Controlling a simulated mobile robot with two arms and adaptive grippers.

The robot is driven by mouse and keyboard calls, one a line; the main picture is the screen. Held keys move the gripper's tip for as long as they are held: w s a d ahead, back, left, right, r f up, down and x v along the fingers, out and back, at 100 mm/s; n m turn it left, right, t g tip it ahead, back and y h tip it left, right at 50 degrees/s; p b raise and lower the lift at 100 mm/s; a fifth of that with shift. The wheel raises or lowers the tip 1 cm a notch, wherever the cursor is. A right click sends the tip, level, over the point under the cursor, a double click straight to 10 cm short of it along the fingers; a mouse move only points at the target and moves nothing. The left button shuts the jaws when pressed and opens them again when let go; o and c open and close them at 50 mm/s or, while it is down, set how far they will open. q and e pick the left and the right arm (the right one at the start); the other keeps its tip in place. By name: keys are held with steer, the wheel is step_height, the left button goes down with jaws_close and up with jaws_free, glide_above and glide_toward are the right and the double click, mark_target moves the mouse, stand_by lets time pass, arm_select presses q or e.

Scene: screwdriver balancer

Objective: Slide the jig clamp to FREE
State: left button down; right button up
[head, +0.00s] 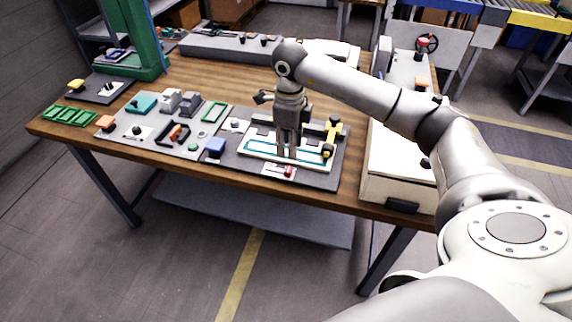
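The jig (245,165) is a dark plate at the right part of the table, carrying a pale board with a teal outline (258,154). At its front edge a small red slider (288,171) sits on a white label, which looks like the jig clamp; the lettering is too small to read. My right gripper (287,157) points straight down over the board, just behind the red slider. Its fingers are close together with nothing seen between them. Whether the fingertips touch anything is unclear. My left gripper is not in view.
A yellow and black piece (330,136) stands at the jig's right side. A grey panel (160,150) with several parts lies further left. A white cabinet (398,180) is close on the right.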

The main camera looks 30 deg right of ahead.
mark_target(289, 169)
step_height(289, 169, down, 9)
steer(key=shift+f+p, duration=0.1)
steer(key=shift+p, duration=0.65)
steer(key=shift+c, duration=0.5)
jaws_close()
